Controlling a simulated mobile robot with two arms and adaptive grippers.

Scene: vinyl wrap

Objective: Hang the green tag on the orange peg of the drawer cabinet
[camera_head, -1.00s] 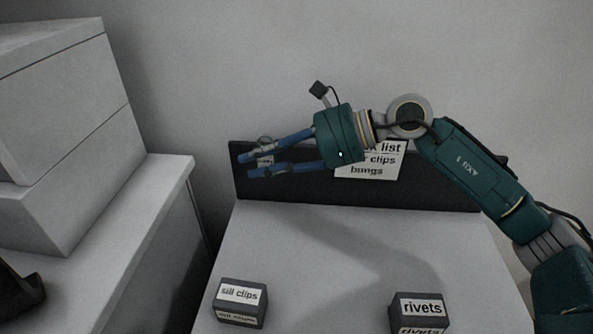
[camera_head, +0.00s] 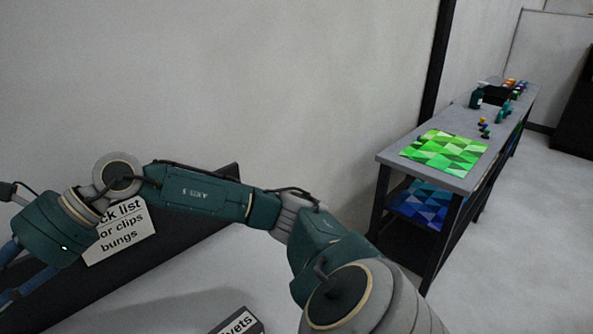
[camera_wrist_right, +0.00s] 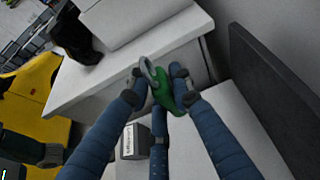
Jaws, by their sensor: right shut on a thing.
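The green tag (camera_wrist_right: 163,90) with a pale grey ring (camera_wrist_right: 148,70) shows in the right wrist view. My right gripper (camera_wrist_right: 157,88) is shut on it, with the blue fingers on both sides and the ring standing clear above. In the head view my right gripper is at the far left edge, its fingertips cut off, so the tag is out of that view. I cannot make out the drawer cabinet or an orange peg in the current frames. My left gripper is not clearly seen.
A dark upright board with a paper list (camera_head: 121,232) stands behind my right arm. A labelled dark box (camera_wrist_right: 133,141) and a rivets box (camera_head: 238,321) sit on the white tabletop. A white counter (camera_wrist_right: 112,66) carries pale boxes. A far workbench (camera_head: 392,150) holds patterned sheets and small items.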

